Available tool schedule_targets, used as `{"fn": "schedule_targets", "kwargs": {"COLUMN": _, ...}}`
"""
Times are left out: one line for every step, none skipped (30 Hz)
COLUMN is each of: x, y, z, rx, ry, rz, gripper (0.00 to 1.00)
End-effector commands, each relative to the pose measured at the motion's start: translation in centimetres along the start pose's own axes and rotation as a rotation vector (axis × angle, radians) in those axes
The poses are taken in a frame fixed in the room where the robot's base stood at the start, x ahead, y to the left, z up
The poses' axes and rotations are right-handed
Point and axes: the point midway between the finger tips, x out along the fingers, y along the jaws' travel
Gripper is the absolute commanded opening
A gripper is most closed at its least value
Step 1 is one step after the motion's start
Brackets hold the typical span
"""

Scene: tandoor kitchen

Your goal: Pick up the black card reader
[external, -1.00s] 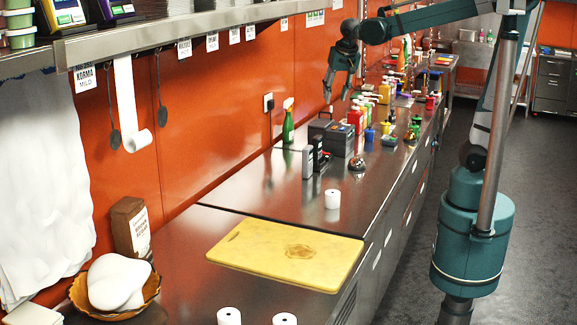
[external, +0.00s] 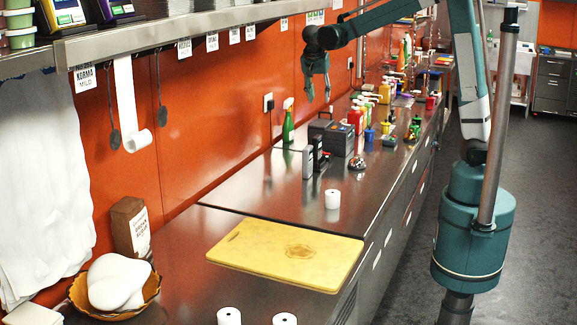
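My gripper (external: 319,97) hangs in the air above the steel counter, fingers pointing down. Its two fingers are apart and nothing shows between them. Below it on the counter, a small black upright device (external: 318,148) stands beside a grey upright device (external: 307,162). The black one looks like the card reader, but it is too small to be sure. It is apart from my gripper, and its lower part is partly hidden by the grey device.
A dark grey box (external: 339,139) stands close behind the devices. A green spray bottle (external: 288,128) is to the left, a metal bell (external: 357,162) to the right. A white paper roll (external: 332,199) and yellow board (external: 285,255) lie nearer. Several colourful bottles stand farther back.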

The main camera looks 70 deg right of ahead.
Motion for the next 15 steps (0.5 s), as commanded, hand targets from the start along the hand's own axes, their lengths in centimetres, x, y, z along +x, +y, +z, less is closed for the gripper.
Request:
{"fn": "schedule_targets", "kwargs": {"x": 0.4, "y": -0.4, "z": -0.3, "rx": 0.017, "ry": 0.003, "rz": 0.008, "gripper": 0.35}}
{"fn": "schedule_targets", "kwargs": {"x": 0.6, "y": -0.5, "z": -0.5, "rx": 0.026, "ry": 0.005, "rz": 0.012, "gripper": 0.35}}
{"fn": "schedule_targets", "kwargs": {"x": 0.8, "y": -0.7, "z": -0.7, "rx": 0.04, "ry": 0.007, "rz": 0.019, "gripper": 0.35}}
{"fn": "schedule_targets", "kwargs": {"x": 1.0, "y": -0.8, "z": -0.9, "rx": 0.05, "ry": 0.008, "rz": 0.023, "gripper": 0.35}}
{"fn": "schedule_targets", "kwargs": {"x": 1.3, "y": -1.0, "z": -1.0, "rx": 0.059, "ry": 0.01, "rz": 0.028, "gripper": 0.35}}
{"fn": "schedule_targets", "kwargs": {"x": 1.8, "y": -1.1, "z": -1.0, "rx": 0.068, "ry": 0.011, "rz": 0.031, "gripper": 0.35}}
{"fn": "schedule_targets", "kwargs": {"x": 2.5, "y": -1.0, "z": -0.6, "rx": 0.066, "ry": 0.011, "rz": 0.03, "gripper": 0.35}}
{"fn": "schedule_targets", "kwargs": {"x": 3.0, "y": -1.0, "z": -0.4, "rx": 0.065, "ry": 0.011, "rz": 0.03, "gripper": 0.35}}
{"fn": "schedule_targets", "kwargs": {"x": 3.7, "y": -1.0, "z": -0.1, "rx": 0.065, "ry": 0.011, "rz": 0.029, "gripper": 0.35}}
{"fn": "schedule_targets", "kwargs": {"x": 4.3, "y": -1.0, "z": 0.2, "rx": 0.064, "ry": 0.011, "rz": 0.029, "gripper": 0.35}}
{"fn": "schedule_targets", "kwargs": {"x": 4.9, "y": -1.0, "z": 0.4, "rx": 0.064, "ry": 0.011, "rz": 0.029, "gripper": 0.35}}
{"fn": "schedule_targets", "kwargs": {"x": 5.8, "y": -1.0, "z": 0.8, "rx": 0.064, "ry": 0.011, "rz": 0.029, "gripper": 0.35}}
{"fn": "schedule_targets", "kwargs": {"x": 6.3, "y": -1.0, "z": 1.0, "rx": 0.064, "ry": 0.011, "rz": 0.029, "gripper": 0.35}}
{"fn": "schedule_targets", "kwargs": {"x": 7.0, "y": -1.0, "z": 1.3, "rx": 0.064, "ry": 0.011, "rz": 0.029, "gripper": 0.35}}
{"fn": "schedule_targets", "kwargs": {"x": 8.0, "y": -1.0, "z": 1.6, "rx": 0.064, "ry": 0.011, "rz": 0.029, "gripper": 0.35}}
